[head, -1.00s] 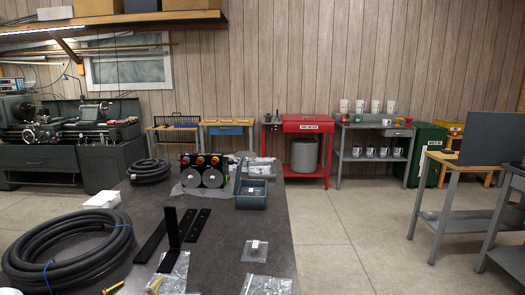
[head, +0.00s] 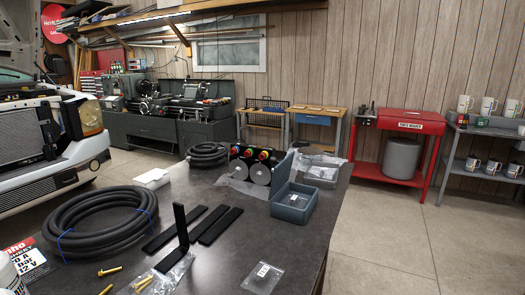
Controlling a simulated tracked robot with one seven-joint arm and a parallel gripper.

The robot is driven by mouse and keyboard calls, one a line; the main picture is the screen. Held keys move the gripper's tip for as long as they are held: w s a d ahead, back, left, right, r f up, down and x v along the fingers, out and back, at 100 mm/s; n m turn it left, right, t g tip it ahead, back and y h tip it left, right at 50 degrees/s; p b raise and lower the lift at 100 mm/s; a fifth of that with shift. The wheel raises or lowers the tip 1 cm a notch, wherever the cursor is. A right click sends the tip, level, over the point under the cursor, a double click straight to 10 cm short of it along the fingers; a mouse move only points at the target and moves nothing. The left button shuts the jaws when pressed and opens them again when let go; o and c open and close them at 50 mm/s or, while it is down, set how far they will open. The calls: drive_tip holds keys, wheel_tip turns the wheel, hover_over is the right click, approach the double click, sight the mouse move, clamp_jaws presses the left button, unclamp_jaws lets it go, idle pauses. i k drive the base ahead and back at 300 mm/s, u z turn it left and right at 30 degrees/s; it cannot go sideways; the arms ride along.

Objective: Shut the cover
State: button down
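A small grey-blue box (head: 293,207) sits on the dark bench top near its right edge. Its cover (head: 283,168) stands up, tilted open, at the box's left-rear side. A small pale label or item shows inside the box. A red parts washer (head: 410,123) stands on the floor at the back right, and its red lid looks closed. I cannot tell from the frames which of these the task's cover is. My gripper is not in view.
The dark bench (head: 220,255) holds a coiled black hose (head: 100,222), black flat bars (head: 220,226), a plastic bag (head: 263,277) and brass bolts. A white pickup (head: 45,145) stands at the left. The floor (head: 390,235) right of the bench is clear.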

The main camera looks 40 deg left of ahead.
sight(281, 174)
drive_tip(key=u, duration=0.4)
drive_tip(key=i, duration=0.95)
drive_tip(key=u, duration=0.85)
drive_tip(key=i, duration=0.6)
drive_tip(key=u, duration=0.3)
drive_tip(key=k, duration=0.85)
drive_tip(key=u, duration=0.2)
drive_tip(key=i, duration=0.85)
drive_tip(key=z, duration=0.1)
